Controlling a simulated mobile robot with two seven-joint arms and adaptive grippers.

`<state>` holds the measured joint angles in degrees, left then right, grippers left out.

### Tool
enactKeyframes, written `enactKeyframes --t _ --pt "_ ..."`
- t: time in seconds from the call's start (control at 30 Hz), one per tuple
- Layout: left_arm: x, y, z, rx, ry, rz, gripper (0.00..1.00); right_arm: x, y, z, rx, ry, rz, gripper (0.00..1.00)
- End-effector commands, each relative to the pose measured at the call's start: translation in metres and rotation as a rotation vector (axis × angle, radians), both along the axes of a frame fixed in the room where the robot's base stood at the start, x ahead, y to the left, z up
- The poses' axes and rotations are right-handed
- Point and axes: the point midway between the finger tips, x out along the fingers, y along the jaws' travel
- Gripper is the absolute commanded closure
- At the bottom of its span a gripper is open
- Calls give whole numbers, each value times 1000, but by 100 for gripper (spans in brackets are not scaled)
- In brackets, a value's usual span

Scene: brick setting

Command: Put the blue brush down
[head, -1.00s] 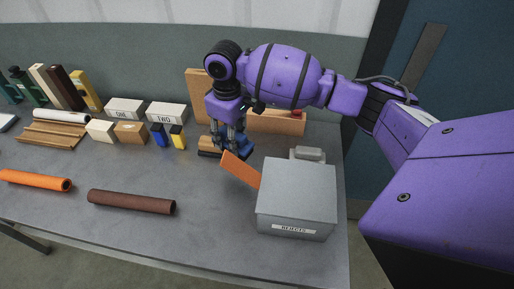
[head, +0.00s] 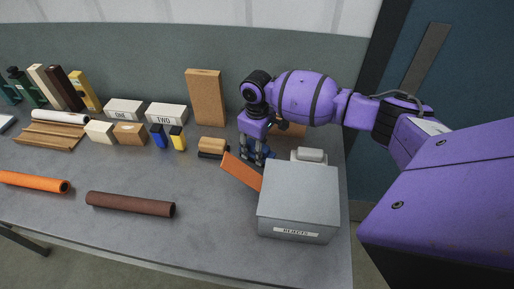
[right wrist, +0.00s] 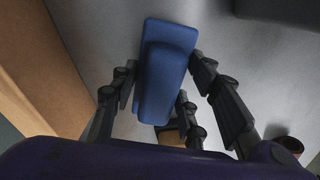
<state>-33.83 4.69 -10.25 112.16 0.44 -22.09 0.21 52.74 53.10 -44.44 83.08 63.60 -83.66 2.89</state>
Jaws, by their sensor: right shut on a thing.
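My right gripper (head: 258,157) is shut on the blue brush (right wrist: 166,70). In the right wrist view the brush lies between the fingers, its blue back facing the camera. In the head view the gripper is behind the grey bin and the orange board, over the back right of the table (head: 130,238). The brush is mostly hidden there by the fingers, and I cannot tell whether it touches the table. My left gripper is not in view.
The grey bin (head: 298,197) stands front right, with an orange board (head: 241,171) leaning by it. A wood-topped black block (head: 212,147) lies left of the gripper. A tall tan block (head: 204,97) stands behind. The table's front middle is clear right of the brown tube (head: 130,204).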

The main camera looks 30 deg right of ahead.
Motion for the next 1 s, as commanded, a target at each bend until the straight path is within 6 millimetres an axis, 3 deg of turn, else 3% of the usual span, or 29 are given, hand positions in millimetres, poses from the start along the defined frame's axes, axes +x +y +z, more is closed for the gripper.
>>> enactKeyframes --t 0.27,0.3,0.4,0.77,1.0 --pt "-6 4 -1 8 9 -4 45 0 0 -2 0 -1 -1 91" --pt "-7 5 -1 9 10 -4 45 0 0 -1 0 -1 -1 53" --pt "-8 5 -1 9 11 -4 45 0 0 -1 0 -1 0 40" --pt "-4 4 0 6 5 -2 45 1 0 2 -1 -2 0 40" --pt "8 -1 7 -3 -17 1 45 2 0 41 -1 -6 0 40"
